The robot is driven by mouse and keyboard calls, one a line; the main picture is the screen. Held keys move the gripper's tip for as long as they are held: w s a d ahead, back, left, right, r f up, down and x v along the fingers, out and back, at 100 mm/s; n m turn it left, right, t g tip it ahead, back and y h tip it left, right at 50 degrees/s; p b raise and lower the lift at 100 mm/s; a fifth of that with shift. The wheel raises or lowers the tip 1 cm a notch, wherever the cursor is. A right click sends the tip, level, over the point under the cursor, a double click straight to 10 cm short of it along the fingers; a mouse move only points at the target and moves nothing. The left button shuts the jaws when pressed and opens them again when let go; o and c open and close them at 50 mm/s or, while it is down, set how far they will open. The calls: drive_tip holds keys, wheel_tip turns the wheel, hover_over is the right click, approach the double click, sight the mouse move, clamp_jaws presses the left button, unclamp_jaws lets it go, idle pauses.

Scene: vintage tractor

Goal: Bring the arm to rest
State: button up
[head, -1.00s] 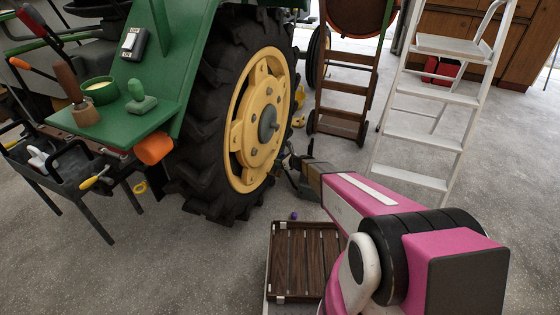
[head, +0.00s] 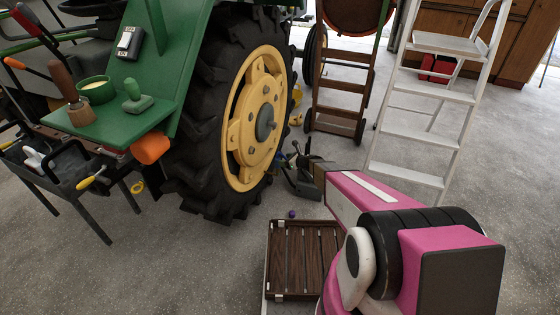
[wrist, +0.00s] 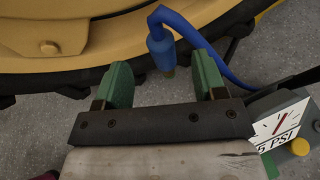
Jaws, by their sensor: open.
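My arm reaches out, and its gripper (head: 290,163) is beside the big rear wheel of the tractor, small and partly hard to make out in the head view. In the wrist view my gripper (wrist: 163,75) has its two green fingers apart. A blue hose (wrist: 205,62) with a blue end piece (wrist: 161,52) shows in the gap between the fingertips. I see no grip on it, and I cannot tell how far beyond the fingers it is. The yellow wheel rim (wrist: 60,25) and dark tyre lie just past the fingertips.
The tractor's rear wheel (head: 253,120) stands left of my gripper. A gauge marked PSI (wrist: 280,125) is close at right in the wrist view. A slatted wooden crate (head: 302,297), a small purple ball (head: 292,214), a white stepladder (head: 408,137) and a brown hand truck (head: 340,112) stand around.

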drive_tip(key=shift+v, duration=2.35)
